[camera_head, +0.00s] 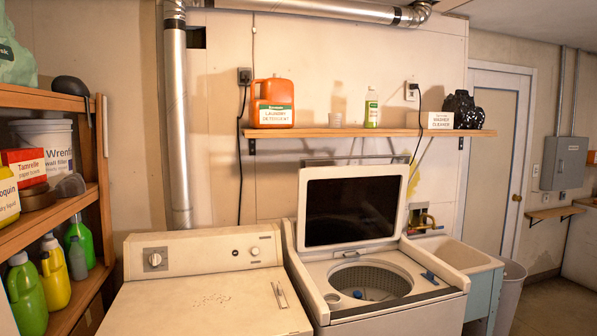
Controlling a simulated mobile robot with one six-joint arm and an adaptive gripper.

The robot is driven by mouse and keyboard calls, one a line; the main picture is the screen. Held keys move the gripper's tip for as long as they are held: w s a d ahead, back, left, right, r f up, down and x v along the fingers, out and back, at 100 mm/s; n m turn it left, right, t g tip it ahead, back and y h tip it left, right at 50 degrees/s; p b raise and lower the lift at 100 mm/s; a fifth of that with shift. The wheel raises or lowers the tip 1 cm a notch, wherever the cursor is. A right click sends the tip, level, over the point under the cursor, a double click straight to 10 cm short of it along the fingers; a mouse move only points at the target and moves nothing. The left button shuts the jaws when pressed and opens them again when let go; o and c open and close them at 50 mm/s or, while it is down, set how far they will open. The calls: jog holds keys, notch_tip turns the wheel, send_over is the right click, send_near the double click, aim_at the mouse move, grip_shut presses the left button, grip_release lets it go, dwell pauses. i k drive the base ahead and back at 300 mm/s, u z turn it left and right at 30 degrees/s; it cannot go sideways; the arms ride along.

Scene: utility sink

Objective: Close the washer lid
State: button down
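The washer (318,296) is a white top-loader standing in the middle of the view. Its lid (352,208) is up, tilted back against the rear of the machine, with a pale frame and a dark panel. The round drum opening (371,281) is uncovered and shows a perforated metal tub. A blue part shows inside the tub's near left edge, and a small blue item (430,277) is on the washer's top at the right. My gripper is not in this view.
A dryer (205,300) stands close on the washer's left. A utility sink (455,254) is at its right, with a bin (511,295) beyond. A wall shelf (365,132) holding bottles hangs above the raised lid. A wooden rack (88,200) stands at far left.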

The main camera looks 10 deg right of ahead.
aim_at(338, 206)
jog(key=u, duration=0.1)
jog(key=i, duration=1)
jog(key=z, duration=0.05)
